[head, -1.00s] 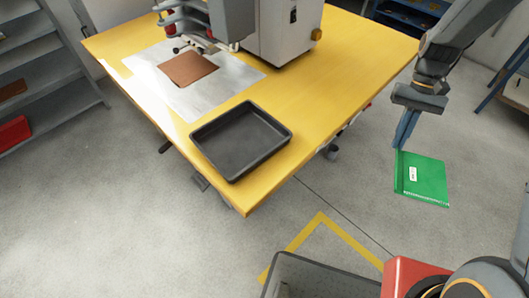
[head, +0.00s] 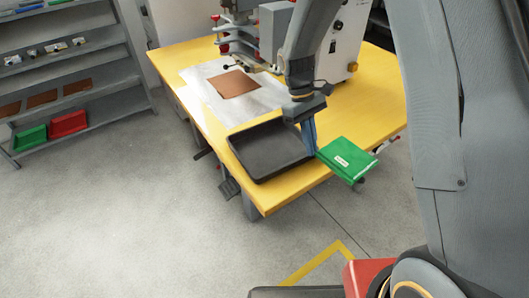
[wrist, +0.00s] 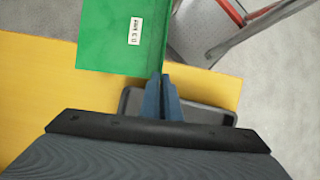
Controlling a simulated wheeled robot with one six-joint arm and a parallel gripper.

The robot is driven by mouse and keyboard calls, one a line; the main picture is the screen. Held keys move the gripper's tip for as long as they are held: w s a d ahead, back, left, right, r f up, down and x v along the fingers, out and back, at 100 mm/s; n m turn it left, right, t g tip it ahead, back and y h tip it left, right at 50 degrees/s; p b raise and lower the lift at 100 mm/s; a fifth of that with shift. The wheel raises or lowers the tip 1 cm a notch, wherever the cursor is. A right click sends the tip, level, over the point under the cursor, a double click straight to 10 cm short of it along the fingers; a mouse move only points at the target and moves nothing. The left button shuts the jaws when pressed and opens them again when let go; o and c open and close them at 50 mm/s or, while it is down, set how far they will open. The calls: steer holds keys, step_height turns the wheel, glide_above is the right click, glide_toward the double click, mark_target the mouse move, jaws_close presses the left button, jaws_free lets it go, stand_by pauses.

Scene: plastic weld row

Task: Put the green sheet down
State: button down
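The green sheet (head: 346,158) with a small white label is at the front right edge of the yellow table, partly over the table and partly beyond its edge. My gripper (head: 311,138) is shut on the sheet's left edge and holds it out flat. In the wrist view the green sheet (wrist: 123,36) extends from the blue fingertips (wrist: 160,88). The exact gap between sheet and table cannot be told. A black tray (head: 262,150) lies on the table just left of my gripper.
The yellow table (head: 365,108) has bare room right of my gripper. A brown sheet (head: 237,83) lies on a silver plate (head: 217,98) by the welding machine (head: 338,50). Shelves at the left hold a green bin (head: 30,138) and a red bin (head: 68,124).

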steer(key=s+a+r+n+t+h, duration=0.1)
steer(key=a+r+n+t, duration=0.15)
steer(key=a+n, duration=0.5)
steer(key=s+a+r+n+t, duration=0.1)
steer(key=s+a+n+t, duration=0.15)
steer(key=a+n, duration=0.5)
steer(key=n+t, duration=0.1)
steer(key=n, duration=0.1)
glide_toward(264, 172)
steer(key=x, duration=0.5)
steer(key=shift+w+d+f+p, duration=0.15)
steer(key=shift+d+f+p, duration=0.05)
steer(key=shift+f+p, duration=0.15)
steer(key=c, duration=2)
jaws_free()
